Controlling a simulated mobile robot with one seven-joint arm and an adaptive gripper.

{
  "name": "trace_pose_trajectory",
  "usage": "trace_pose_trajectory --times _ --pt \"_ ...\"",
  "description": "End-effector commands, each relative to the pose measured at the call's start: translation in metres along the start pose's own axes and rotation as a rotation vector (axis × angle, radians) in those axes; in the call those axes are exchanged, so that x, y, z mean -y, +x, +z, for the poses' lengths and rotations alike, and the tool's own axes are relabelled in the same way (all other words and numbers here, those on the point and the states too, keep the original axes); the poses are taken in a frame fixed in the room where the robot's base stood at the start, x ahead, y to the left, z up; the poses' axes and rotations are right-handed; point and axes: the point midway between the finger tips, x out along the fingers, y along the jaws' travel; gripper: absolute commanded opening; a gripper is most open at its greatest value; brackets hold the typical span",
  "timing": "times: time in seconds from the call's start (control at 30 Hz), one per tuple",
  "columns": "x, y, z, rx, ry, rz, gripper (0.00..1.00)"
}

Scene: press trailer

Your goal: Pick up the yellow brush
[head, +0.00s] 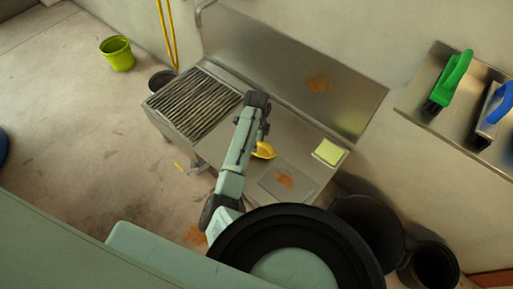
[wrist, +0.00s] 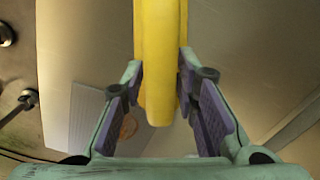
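The yellow brush (head: 264,151) is at the steel counter in the head view, partly hidden by my arm. In the wrist view its yellow handle (wrist: 160,60) runs down from the top edge and ends between my fingers. My gripper (wrist: 161,75) has a purple pad against each side of the handle and looks shut on it. The gripper (head: 262,134) is small and partly hidden in the head view. The bristles cannot be made out, and I cannot tell whether the brush still touches the counter.
The steel counter (head: 283,147) has a slatted grate (head: 193,105) at its left and a pale yellow block (head: 329,152) at its right. A wall shelf holds a green brush (head: 452,78) and a blue-handled one (head: 497,105). Dark bins (head: 432,268) stand at the lower right.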

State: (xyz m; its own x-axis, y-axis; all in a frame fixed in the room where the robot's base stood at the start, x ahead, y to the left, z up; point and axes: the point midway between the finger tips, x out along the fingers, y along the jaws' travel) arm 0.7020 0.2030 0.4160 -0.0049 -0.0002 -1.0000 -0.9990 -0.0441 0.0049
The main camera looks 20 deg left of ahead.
Motion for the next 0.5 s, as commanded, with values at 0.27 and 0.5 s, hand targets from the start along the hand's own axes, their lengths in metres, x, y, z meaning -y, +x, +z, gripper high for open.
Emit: trace_pose_trajectory --times 0.27,0.5 --pt "0.0001 -0.0003 0.0001 0.0 0.0 0.0 0.07" --pt "0.0001 -0.0003 0.0001 0.0 0.0 0.0 0.0"
